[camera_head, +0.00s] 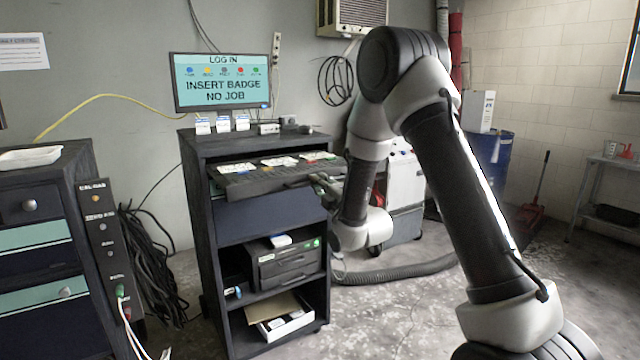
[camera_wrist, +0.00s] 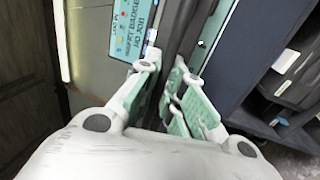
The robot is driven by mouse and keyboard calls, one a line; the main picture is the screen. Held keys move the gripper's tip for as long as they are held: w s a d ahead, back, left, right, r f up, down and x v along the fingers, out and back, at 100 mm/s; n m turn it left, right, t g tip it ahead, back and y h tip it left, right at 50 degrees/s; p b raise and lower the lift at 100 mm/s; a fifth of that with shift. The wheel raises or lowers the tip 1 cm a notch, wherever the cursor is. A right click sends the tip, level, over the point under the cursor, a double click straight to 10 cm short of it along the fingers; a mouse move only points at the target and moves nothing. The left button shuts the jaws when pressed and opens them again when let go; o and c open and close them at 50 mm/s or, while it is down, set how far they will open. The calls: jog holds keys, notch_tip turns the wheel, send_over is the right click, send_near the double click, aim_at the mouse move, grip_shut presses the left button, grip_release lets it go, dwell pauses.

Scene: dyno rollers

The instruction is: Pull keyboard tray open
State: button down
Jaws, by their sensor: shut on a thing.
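The keyboard tray (camera_head: 262,181) is a dark shelf just under the top of a dark cabinet (camera_head: 196,222), with several white and coloured cards on it. It sticks out past the cabinet front. My gripper (camera_head: 318,182) is at the tray's front edge, right of its middle. In the wrist view my gripper (camera_wrist: 166,80) has its pale green-padded fingers shut around the dark tray edge (camera_wrist: 181,36). The exact contact between pads and edge is partly hidden by the fingers.
A printer (camera_head: 285,262) and an open box (camera_head: 283,322) sit on shelves below the tray. A drawer cabinet (camera_head: 35,235) stands at the left. A grey hose (camera_head: 395,272) lies on the floor to the right.

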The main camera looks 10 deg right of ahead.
jog(key=c, duration=1.8)
grip_release()
jog(key=v, duration=0.7)
jog(key=shift+s+f, duration=0.15)
jog(key=shift+s, duration=0.05)
